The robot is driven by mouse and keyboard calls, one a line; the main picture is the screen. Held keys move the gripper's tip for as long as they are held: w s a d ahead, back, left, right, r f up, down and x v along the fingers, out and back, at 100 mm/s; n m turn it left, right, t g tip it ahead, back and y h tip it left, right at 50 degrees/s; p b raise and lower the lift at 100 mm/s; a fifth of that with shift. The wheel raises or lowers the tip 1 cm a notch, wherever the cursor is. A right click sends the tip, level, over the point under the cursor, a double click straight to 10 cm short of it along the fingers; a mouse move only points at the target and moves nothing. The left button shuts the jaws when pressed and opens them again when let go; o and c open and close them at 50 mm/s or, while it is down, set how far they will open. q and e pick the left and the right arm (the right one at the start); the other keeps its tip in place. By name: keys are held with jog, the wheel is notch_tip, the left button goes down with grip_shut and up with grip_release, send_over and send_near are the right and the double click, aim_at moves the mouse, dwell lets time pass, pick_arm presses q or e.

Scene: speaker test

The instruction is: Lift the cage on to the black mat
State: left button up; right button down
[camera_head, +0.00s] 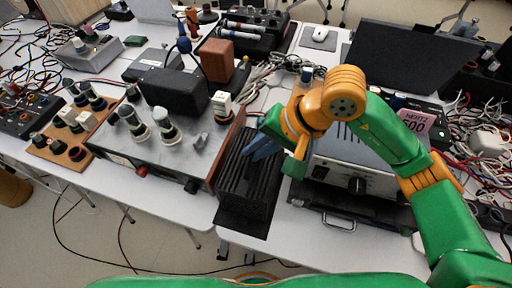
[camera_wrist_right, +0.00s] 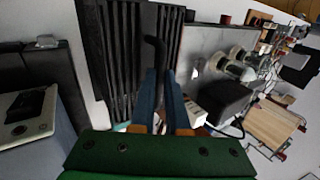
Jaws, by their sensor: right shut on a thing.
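The cage (camera_head: 237,176) is a black box with long ribs or bars, at the middle of the head view. In the right wrist view its dark slats (camera_wrist_right: 110,45) fill the upper middle. My right gripper (camera_head: 262,148) is over the cage, its blue fingers shut on a thin black bar (camera_wrist_right: 155,52) that looks like the cage's handle. A flat black surface (camera_head: 241,221) shows at the cage's near end, by the table edge; it may be the black mat. I cannot tell whether the cage touches it. My left gripper is not in view.
A grey device with knobs (camera_head: 160,150) stands close to the cage's left. A silver amplifier (camera_head: 350,165) stands to its right, under my right arm. A white mouse (camera_head: 320,34) lies at the back. Cables crowd the tables, with a gap between tables in front.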

jog(key=shift+f, duration=0.15)
jog(key=c, duration=0.8)
grip_release()
jog(key=shift+c, duration=0.2)
